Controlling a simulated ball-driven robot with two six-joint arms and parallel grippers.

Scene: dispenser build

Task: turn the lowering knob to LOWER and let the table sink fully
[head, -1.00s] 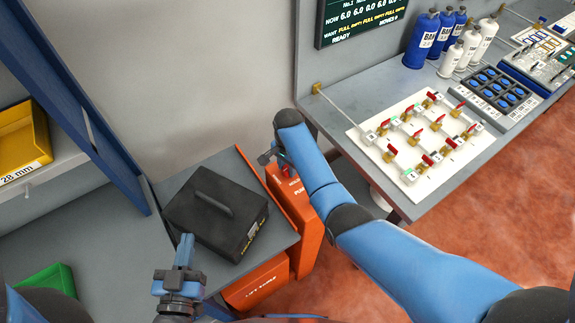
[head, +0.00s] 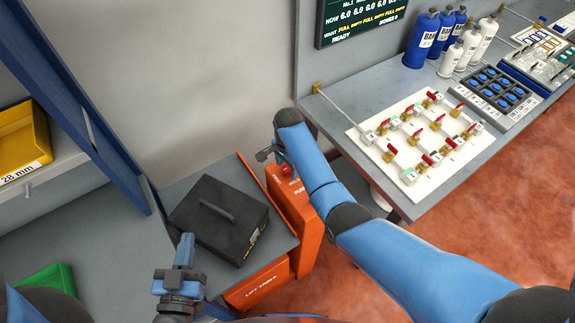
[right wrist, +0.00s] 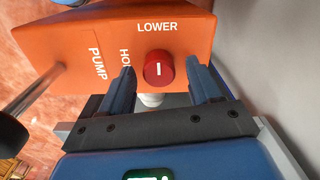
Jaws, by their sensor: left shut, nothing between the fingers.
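The red lowering knob (right wrist: 158,69) is on the orange pump unit (right wrist: 60,40); its white mark is in line with the LOWER label. In the right wrist view my right gripper (right wrist: 163,88) is open, its fingers on either side of the knob and apart from it. The knob also shows in the head view (head: 286,170), just below this gripper. The grey lift table (head: 276,240) carries a black case (head: 218,220) with a handle. My left gripper (head: 186,250) is shut and empty, in front of the case.
A grey bench at the right carries a white valve board (head: 408,174), blue and white bottles (head: 421,40) and a blue-capped rack (head: 497,88). A yellow bin (head: 24,138) sits on the left shelf, a green bin (head: 48,279) below. A pump lever (right wrist: 35,95) sticks out.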

